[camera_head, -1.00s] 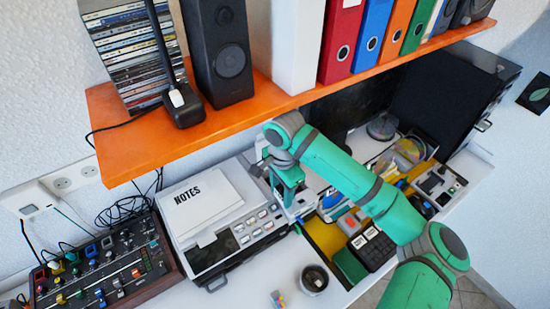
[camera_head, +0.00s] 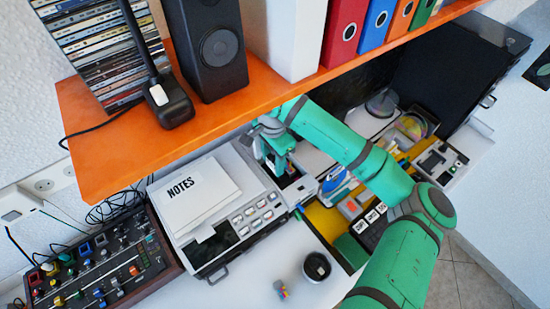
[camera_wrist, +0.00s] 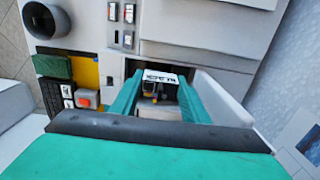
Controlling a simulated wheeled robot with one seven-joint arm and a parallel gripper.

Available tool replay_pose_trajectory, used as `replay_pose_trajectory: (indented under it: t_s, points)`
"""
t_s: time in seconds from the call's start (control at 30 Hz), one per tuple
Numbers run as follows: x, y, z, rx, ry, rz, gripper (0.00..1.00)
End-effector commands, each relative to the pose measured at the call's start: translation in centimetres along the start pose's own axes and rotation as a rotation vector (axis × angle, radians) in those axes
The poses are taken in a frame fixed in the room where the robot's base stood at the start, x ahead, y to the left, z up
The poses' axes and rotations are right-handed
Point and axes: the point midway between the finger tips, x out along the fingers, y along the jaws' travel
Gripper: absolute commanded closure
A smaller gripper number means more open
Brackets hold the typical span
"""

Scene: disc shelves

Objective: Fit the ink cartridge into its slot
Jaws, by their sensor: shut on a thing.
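My gripper (camera_wrist: 160,88) is shut on the ink cartridge (camera_wrist: 161,77), a small piece with a white, dark-lettered top. Its two green fingers stand on either side of the cartridge in the wrist view. In the head view my gripper (camera_head: 277,160) points down at the right end of the grey-white printer (camera_head: 232,187), below the orange shelf; the cartridge cannot be made out there. In the wrist view the cartridge is over or within a dark recess (camera_wrist: 198,62) in the pale housing. How deep it sits, and whether it touches the slot, is hidden.
The orange shelf (camera_head: 170,137) hangs close over my arm, bearing a black speaker (camera_head: 210,45). A yellow tray (camera_head: 322,221) with several loose items lies to the right. A dark cup (camera_head: 316,267) and a small colourful block (camera_head: 281,290) stand on the white counter.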

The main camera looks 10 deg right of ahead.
Motion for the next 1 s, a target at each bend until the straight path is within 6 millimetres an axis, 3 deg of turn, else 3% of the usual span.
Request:
replay_pose_trajectory:
  t_s: [0.6,1.0]
  points:
    - [4.7,0.3,-0.4,0.010,-0.001,0.002,0.83]
    - [5.1,0.1,-0.1,0.001,0.000,0.001,0.83]
